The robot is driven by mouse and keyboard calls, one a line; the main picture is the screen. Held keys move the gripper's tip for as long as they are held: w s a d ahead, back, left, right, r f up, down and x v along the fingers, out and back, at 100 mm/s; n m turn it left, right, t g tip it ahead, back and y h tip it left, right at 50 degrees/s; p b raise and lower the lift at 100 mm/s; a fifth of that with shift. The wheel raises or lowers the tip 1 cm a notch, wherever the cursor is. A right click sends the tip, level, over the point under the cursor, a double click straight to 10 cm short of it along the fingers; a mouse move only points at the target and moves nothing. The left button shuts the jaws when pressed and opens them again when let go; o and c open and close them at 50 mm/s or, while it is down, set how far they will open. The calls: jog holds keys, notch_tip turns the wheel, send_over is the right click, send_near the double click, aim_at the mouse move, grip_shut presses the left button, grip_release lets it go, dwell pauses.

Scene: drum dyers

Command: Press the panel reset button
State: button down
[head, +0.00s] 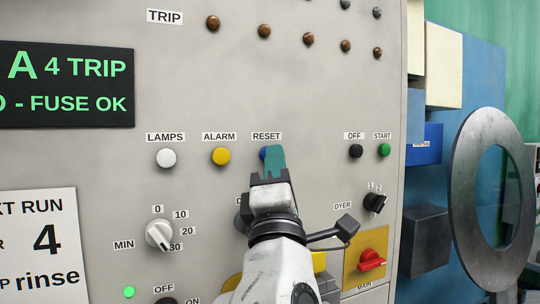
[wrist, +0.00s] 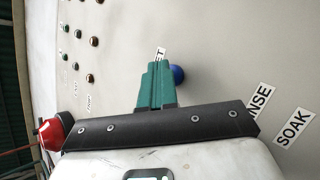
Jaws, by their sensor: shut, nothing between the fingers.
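The blue reset button (head: 264,153) sits under the RESET label (head: 267,136) on the grey panel. My gripper (head: 275,152) has teal fingers, shut and empty. In the head view its fingertips cover the right part of the button. In the wrist view the fingertips (wrist: 158,68) point at the panel, and the blue button (wrist: 178,74) shows just to their right, partly behind them. I cannot tell whether they touch the panel or the button.
The yellow alarm button (head: 221,156) and white lamps button (head: 166,157) are to the left. The black off button (head: 356,151) and green start button (head: 384,150) are to the right. A red main switch (head: 371,260) and selector knobs are below.

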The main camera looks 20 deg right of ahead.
jog(key=shift+s+p, duration=0.45)
jog(key=shift+s, duration=0.4)
jog(key=s+p, duration=0.2)
jog(key=s, duration=0.3)
dwell(0.9)
